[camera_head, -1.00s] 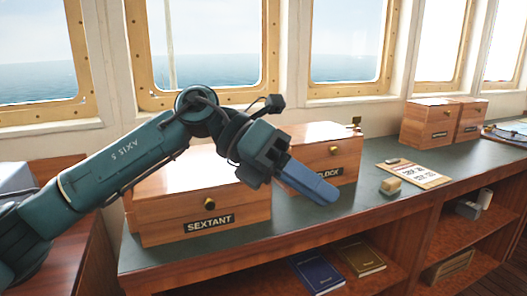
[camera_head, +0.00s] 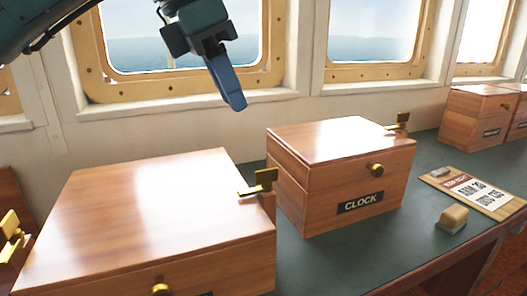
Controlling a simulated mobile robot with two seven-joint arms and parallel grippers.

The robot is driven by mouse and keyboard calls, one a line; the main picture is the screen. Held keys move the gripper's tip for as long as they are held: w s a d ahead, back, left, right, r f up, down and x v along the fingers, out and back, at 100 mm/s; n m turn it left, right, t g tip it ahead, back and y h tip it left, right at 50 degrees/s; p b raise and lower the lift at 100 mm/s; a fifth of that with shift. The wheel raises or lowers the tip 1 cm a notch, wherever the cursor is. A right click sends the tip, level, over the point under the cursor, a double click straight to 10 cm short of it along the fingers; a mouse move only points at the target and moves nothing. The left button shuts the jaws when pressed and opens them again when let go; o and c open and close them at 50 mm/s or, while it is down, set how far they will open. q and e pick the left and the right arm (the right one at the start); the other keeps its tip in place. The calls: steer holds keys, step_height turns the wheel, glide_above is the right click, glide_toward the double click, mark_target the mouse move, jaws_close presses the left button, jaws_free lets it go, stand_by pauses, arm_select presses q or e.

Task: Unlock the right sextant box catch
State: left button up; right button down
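The wooden sextant box (camera_head: 140,210) fills the lower left of the head view, lid down. Its label is cut off by the bottom edge. The brass right catch (camera_head: 258,186) is on the box's right side near the lid, with a small upright plate and a flat arm reaching over the lid edge. A left catch (camera_head: 11,228) shows at the left edge. My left gripper (camera_head: 234,100) hangs above and behind the box, apart from the catch. Its blue fingers overlap in this view, so I cannot tell their opening. No object shows in it. My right gripper is not in view.
The clock box (camera_head: 352,202) stands just right of the sextant box, with a narrow gap between them near the right catch. A clipboard (camera_head: 474,192) and a small block (camera_head: 452,219) lie on the green counter. Windows (camera_head: 180,40) stand behind. More wooden boxes (camera_head: 476,115) stand at the far right.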

mark_target(266, 170)
arm_select(q)
steer(key=x, duration=0.6)
steer(key=b+x, duration=0.1)
steer(key=x, duration=0.5)
steer(key=shift+s+d+f, duration=0.15)
steer(key=shift+d+f, duration=0.1)
steer(key=shift+f, duration=0.1)
steer(key=shift+c, duration=0.6)
jaws_close()
